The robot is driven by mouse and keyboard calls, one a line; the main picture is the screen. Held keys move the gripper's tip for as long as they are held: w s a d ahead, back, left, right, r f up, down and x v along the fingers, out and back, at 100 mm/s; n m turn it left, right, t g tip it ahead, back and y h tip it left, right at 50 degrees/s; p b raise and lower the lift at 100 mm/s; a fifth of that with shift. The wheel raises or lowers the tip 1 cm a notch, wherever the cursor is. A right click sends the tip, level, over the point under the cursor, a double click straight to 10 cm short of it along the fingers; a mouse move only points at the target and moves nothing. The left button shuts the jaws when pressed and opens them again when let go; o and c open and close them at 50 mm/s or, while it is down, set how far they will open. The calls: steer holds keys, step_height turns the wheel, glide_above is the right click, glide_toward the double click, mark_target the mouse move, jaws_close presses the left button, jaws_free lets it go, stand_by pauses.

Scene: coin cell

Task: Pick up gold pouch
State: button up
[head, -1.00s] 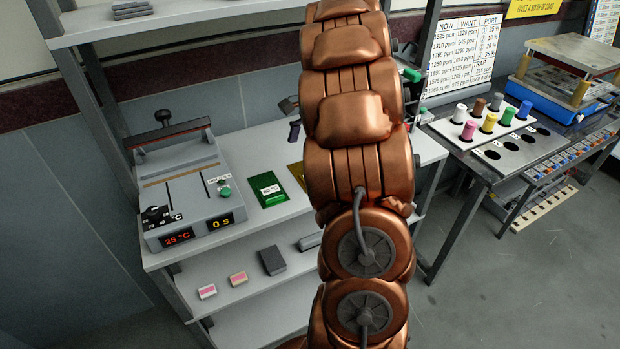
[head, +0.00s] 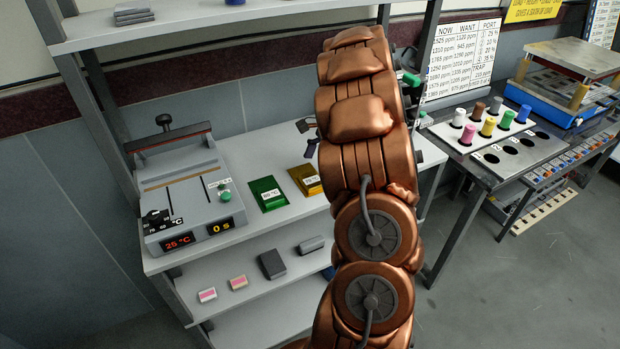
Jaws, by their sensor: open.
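The gold pouch (head: 300,172) lies flat on the white upper shelf, to the right of the green pouch (head: 265,203). It bears a small white label, and its right edge is close to my arm in the picture. My gripper (head: 304,141) shows only in part, as dark fingers sticking out left of my copper arm. It is open and stands behind the gold pouch in the picture, apart from it. The rest of my gripper is hidden by the arm.
Small blocks, a dark box (head: 271,264) and a grey roll lie on the lower shelf. To the right, a table holds a tray (head: 470,150) of coloured cylinders. The shelf's front strip is clear.

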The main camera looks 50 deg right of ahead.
steer(key=shift+x, duration=1.4)
steer(key=c, duration=1.2)
steer(key=shift+r+b, duration=0.4)
steer(key=shift+r, duration=1.35)
steer(key=s+a+r+b, duration=0.1)
steer(key=s+a+b, duration=0.2)
steer(key=s, duration=1.2)
steer(key=shift+a+r, duration=0.25)
steer(key=shift+a, duration=1)
